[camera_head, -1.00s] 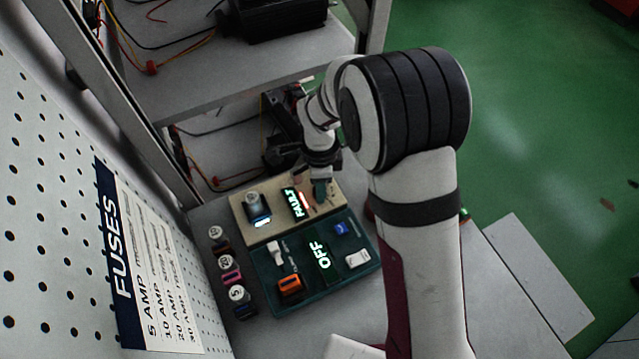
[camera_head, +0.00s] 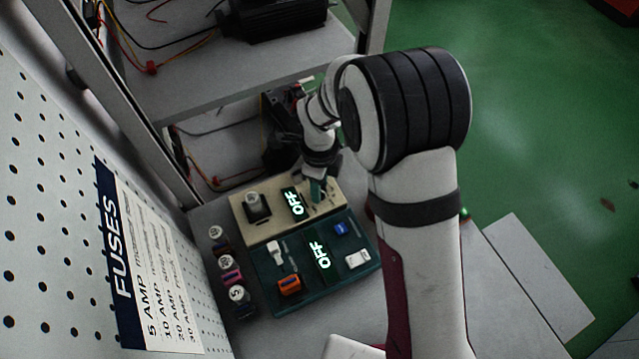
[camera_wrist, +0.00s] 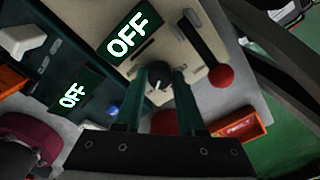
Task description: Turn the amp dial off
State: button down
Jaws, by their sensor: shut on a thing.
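The amp dial, a round black knob (camera_wrist: 158,76) with a white pointer line, sits on the beige panel in the wrist view. My gripper (camera_wrist: 160,72) is shut on this dial, with one teal finger on each side. The beige panel (camera_head: 243,222) has a display (camera_head: 292,203) reading OFF, which also shows in the wrist view (camera_wrist: 132,37). In the head view my gripper (camera_head: 317,189) reaches down onto the right part of this panel, and its fingers hide the dial.
A teal panel (camera_head: 262,262) with its own OFF display adjoins the beige one. A red-tipped lever (camera_wrist: 221,76) is close beside my fingers. Several numbered fuses (camera_head: 237,293) stand left of the panels. A metal rack (camera_head: 166,152) rises behind, and a pegboard (camera_head: 40,200) borders the left.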

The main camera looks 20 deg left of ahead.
jog(key=c, duration=0.5)
grip_release()
jog(key=shift+r, duration=0.15)
notch_tip(320, 180, up, 16)
jog(key=shift+f, duration=0.2)
